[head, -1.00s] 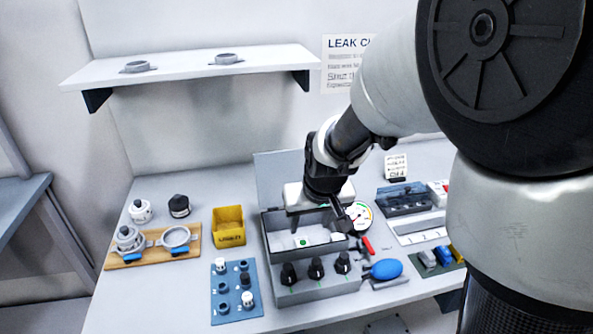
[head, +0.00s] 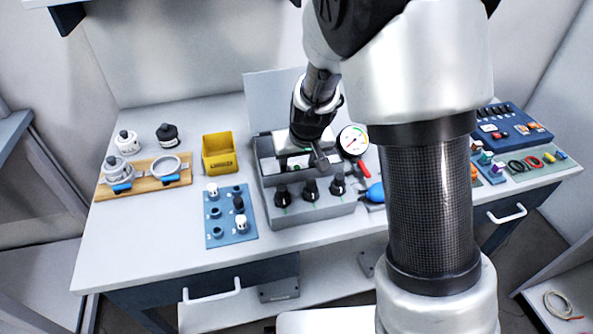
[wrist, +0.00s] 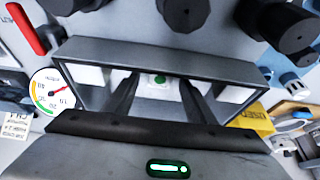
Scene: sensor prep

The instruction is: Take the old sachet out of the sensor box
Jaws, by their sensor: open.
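The grey sensor box (head: 262,148) stands open on the bench, its lid raised at the back. In the wrist view I look down into the box (wrist: 235,70). A small white sachet (wrist: 149,83) with a green dot lies inside, by the wall with the knobs. My gripper (wrist: 158,98) is open and empty, its two dark fingers reaching into the box on either side of the sachet. I cannot tell whether they touch it. In the head view my gripper (head: 312,160) is over the box and hides much of its inside.
A yellow bin (head: 219,152) stands left of the box. A blue board with small caps (head: 230,213) lies front left. Black knobs (head: 310,190) line the box's front. A round gauge (head: 352,140) and a red-handled part (head: 363,168) are close on the right.

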